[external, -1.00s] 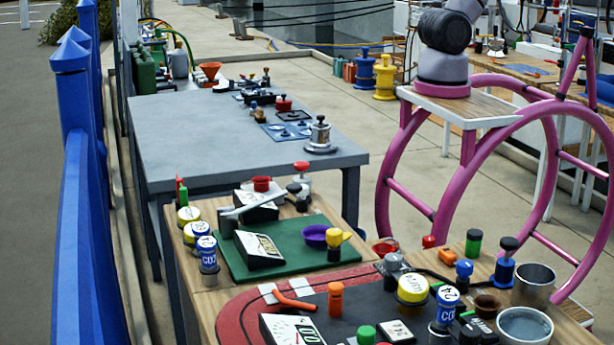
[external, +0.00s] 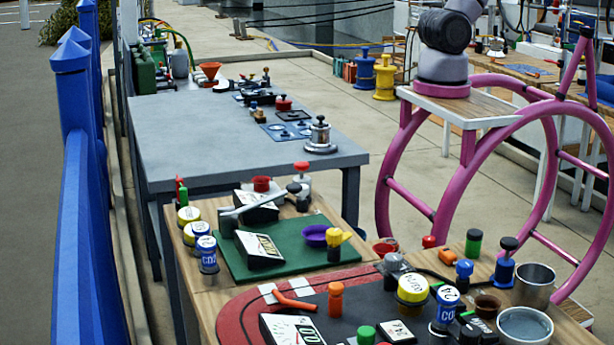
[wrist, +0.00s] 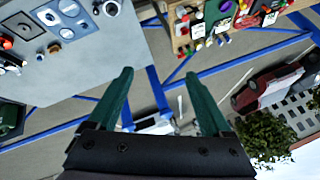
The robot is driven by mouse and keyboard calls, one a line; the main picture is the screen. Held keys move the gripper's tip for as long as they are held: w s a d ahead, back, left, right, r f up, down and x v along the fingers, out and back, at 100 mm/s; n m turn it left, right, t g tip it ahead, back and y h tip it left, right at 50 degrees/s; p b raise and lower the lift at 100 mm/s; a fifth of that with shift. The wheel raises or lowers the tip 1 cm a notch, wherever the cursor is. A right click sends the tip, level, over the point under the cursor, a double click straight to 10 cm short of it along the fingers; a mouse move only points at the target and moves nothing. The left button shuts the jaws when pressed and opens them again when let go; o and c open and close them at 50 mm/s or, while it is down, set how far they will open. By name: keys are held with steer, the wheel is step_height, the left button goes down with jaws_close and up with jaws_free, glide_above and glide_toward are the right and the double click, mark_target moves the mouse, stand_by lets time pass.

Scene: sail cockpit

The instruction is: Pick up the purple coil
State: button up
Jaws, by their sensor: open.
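The purple coil (external: 315,236) is a low purple ring lying on the green mat (external: 284,262) of the wooden table, beside a yellow-topped piece (external: 337,237). In the wrist view a small purple patch at the top edge (wrist: 227,5) looks like the same coil, partly cut off. My gripper (wrist: 158,75) has two green fingers spread wide apart, with nothing between them. It hangs high over the gap beside the tables, well away from the coil. The external view shows only part of my arm, not the gripper.
Crowded around the mat are black-and-white meters (external: 259,250), blue-and-white cans (external: 207,254) and an orange piece (external: 335,299). Metal cups (external: 525,326) stand at the front right. The grey table (external: 230,135) behind is largely bare. A pink wheel frame (external: 545,190) stands at right.

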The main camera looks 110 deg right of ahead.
steer(key=shift+c, duration=0.2)
steer(key=shift+c, duration=0.5)
steer(key=shift+r, duration=0.1)
